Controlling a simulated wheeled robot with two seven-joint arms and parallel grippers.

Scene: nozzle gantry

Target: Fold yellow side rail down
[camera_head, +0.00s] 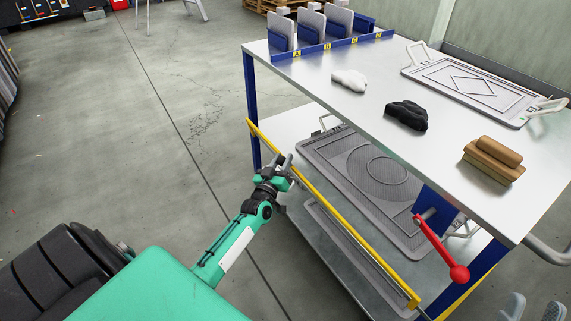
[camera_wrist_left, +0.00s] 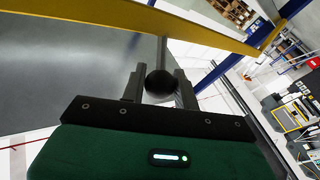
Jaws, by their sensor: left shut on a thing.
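The yellow side rail (camera_head: 335,213) runs along the near long side of the cart, from the blue post at the far left to the near right corner. It crosses the top of the left wrist view (camera_wrist_left: 190,27). A black ball knob (camera_wrist_left: 159,84) sits on a grey rod below the rail. My left gripper (camera_head: 287,166) is at the rail's outer side, and its fingers (camera_wrist_left: 159,86) are shut on the knob. The knob is hidden in the head view. Pale grey tips (camera_head: 533,308) at the bottom right may be my right gripper; most is cut off.
A red lever (camera_head: 440,248) with a ball end sticks out near the cart's right end. The tabletop (camera_head: 310,75) holds a brush (camera_head: 492,160), black gloves (camera_head: 406,115), a white cloth (camera_head: 349,81) and a grey plate (camera_head: 480,90). Another plate (camera_head: 345,165) lies on the lower shelf. Floor to the left is clear.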

